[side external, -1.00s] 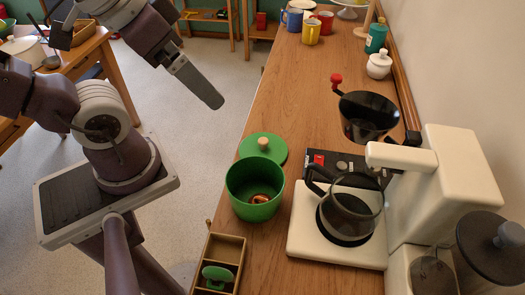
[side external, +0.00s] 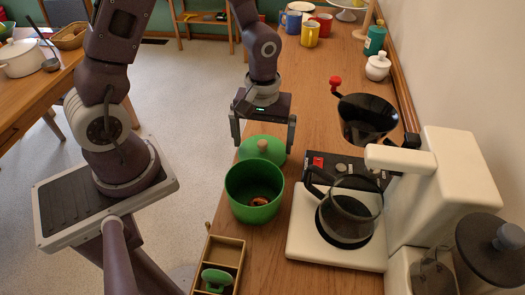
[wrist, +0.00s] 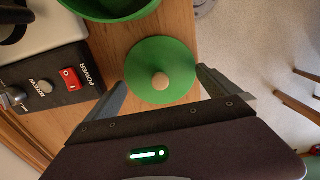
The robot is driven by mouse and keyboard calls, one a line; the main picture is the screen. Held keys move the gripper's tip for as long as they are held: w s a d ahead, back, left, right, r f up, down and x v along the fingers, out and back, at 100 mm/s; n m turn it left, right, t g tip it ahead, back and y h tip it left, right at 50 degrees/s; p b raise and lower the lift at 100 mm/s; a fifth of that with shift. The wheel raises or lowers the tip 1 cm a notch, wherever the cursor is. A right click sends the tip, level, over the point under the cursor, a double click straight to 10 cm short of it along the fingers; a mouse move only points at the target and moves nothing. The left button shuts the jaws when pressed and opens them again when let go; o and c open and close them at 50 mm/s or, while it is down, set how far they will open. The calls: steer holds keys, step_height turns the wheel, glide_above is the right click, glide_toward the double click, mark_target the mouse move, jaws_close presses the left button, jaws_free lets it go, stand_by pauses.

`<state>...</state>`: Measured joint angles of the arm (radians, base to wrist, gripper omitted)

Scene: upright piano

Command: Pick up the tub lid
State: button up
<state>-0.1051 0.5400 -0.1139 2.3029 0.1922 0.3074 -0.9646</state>
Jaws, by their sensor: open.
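The tub lid (side external: 272,150) is a green disc with a pale wooden knob, lying on the wooden counter behind the green tub (side external: 252,205). The lid also shows in the wrist view (wrist: 161,70), with its knob facing the camera. My gripper (side external: 263,143) is open and above the lid. Its two fingers point down, one to each side of the knob in the side view. The tub is uncovered, with small brownish items inside.
A cream coffee maker (side external: 435,185) with a glass carafe (side external: 350,212) stands right of the tub. A wooden divided box (side external: 226,250) sits at the counter's front left. Several mugs and jars stand at the far end.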

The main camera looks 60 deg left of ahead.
mark_target(263, 143)
steer(key=shift+f, duration=0.65)
steer(key=c, duration=1.1)
steer(key=shift+r, duration=0.3)
steer(key=c, duration=0.3)
steer(key=shift+r, duration=0.8)
jaws_close()
step_height(263, 143, up, 8)
steer(key=shift+d+f, duration=0.1)
steer(key=shift+f, duration=0.15)
steer(key=s+d+r+m, duration=0.1)
steer(key=s+d+r, duration=0.6)
steer(key=s+d, duration=0.25)
steer(key=shift+w+d+f, duration=0.15)
steer(key=shift+d+f, duration=0.05)
steer(key=shift+f, duration=1.5)
steer(key=shift+w+d+f, duration=0.1)
steer(key=shift+d+f, duration=0.05)
steer(key=shift+f, duration=1.5)
